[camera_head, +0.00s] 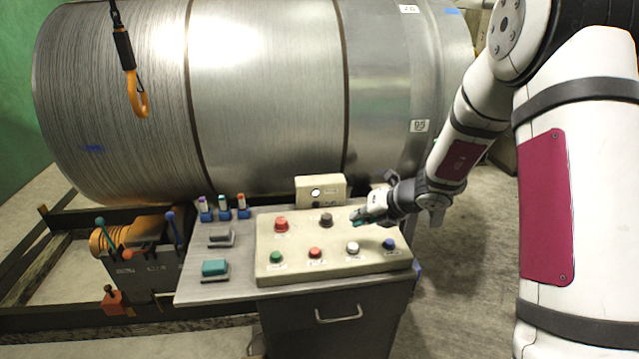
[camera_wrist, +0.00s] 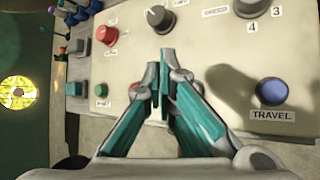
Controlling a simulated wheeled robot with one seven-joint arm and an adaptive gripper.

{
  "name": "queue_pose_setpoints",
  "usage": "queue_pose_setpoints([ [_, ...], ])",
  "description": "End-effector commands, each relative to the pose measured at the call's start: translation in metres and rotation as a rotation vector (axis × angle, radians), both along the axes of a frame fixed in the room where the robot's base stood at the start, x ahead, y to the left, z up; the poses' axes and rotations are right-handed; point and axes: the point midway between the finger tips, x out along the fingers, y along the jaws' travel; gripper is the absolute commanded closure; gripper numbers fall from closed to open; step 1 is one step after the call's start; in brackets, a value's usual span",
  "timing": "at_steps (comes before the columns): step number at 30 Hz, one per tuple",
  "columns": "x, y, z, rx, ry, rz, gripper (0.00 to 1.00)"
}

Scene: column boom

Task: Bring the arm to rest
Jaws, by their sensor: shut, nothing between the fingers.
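My gripper (camera_head: 360,217) is over the right part of the cream control panel (camera_head: 335,263). In the wrist view my gripper (camera_wrist: 163,58) has its teal fingers together at the tips with nothing between them. A blue button (camera_head: 389,244) lies in front of and to the right of the fingers; in the wrist view this button (camera_wrist: 272,91) carries the label TRAVEL. A grey knob (camera_head: 326,220) and a red button (camera_head: 281,224) are left of the fingers. I cannot tell whether the fingertips touch the panel.
A large metal drum (camera_head: 265,90) stands behind the desk (camera_head: 215,290). An orange hook (camera_head: 138,98) hangs at the upper left. Floor shows clear at the right.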

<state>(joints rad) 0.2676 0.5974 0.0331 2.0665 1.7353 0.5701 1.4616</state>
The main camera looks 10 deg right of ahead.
Motion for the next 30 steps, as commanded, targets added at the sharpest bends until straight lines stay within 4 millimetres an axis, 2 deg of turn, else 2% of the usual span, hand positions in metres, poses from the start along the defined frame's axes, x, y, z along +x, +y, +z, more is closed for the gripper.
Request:
queue_pose_setpoints([
  [2, -0.002, 0.004, 0.008, -0.018, -0.019, 0.034, 1.00],
  [5, -0.010, 0.015, 0.032, -0.086, -0.081, 0.152, 1.00],
  [8, -0.028, 0.034, 0.068, -0.204, -0.184, 0.356, 1.00],
  [11, -0.055, 0.052, 0.105, -0.351, -0.304, 0.596, 1.00],
  [15, -0.099, 0.072, 0.146, -0.561, -0.462, 0.928, 1.00],
  [21, -0.170, 0.084, 0.186, -0.868, -0.661, 1.395, 1.00],
  [26, -0.226, 0.078, 0.206, -1.118, -0.782, 1.763, 1.00],
  [30, -0.272, 0.064, 0.217, -1.332, -0.849, 2.091, 1.00],
])
